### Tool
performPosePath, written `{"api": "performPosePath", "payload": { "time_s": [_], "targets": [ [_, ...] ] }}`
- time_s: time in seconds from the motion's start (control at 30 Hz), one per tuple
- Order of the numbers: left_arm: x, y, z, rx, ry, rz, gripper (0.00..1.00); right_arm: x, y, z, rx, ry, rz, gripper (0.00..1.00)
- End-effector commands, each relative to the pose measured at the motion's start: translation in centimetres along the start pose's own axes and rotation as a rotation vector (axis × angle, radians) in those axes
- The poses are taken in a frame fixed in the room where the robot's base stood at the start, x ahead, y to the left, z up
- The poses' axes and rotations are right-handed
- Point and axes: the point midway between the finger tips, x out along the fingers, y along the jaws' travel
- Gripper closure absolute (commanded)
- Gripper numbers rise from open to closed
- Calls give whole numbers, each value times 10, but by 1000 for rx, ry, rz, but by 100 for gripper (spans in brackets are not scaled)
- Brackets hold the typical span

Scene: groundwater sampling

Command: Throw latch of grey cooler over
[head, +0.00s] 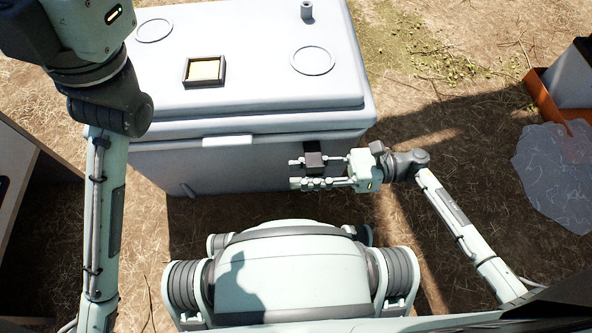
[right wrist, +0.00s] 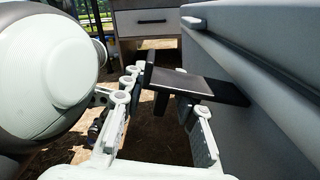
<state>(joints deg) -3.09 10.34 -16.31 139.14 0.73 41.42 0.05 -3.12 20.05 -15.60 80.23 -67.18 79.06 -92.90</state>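The grey cooler (head: 230,165) stands in front of me with its lid (head: 240,100) down. Its dark latch (head: 314,158) is on the front face, near the right end. In the right wrist view the latch (right wrist: 205,84) is a black angled piece sticking out from the cooler wall (right wrist: 255,80). My right gripper (head: 297,172) is open at the cooler's front, fingers pointing left. The latch lies at the gap between its fingers; I cannot tell whether they touch it. My left arm (head: 105,190) rises at the left; its gripper is out of view.
A small framed tray (head: 204,71) lies on the lid. My own base is close below the gripper. An orange-edged container (head: 550,96) and a clear plastic sheet (head: 556,170) are at the right. A cabinet (head: 22,185) stands at the left.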

Motion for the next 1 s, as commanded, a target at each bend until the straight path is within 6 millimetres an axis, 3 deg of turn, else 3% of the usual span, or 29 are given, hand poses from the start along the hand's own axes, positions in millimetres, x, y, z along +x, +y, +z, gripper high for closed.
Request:
{"api": "performPosePath", "payload": {
  "time_s": [0.2,0.47,0.7,1.0],
  "targets": [
    [0,0,0,1,0,1,67,15,0,0,-1,0,0,71],
    [0,0,0,1,0,1,67,16,0,0,0,0,-1,71],
    [0,0,0,1,1,2,67,16,0,0,0,0,-1,99],
    [0,0,0,1,1,3,67,16,0,0,0,0,-1,100]
  ]
}}
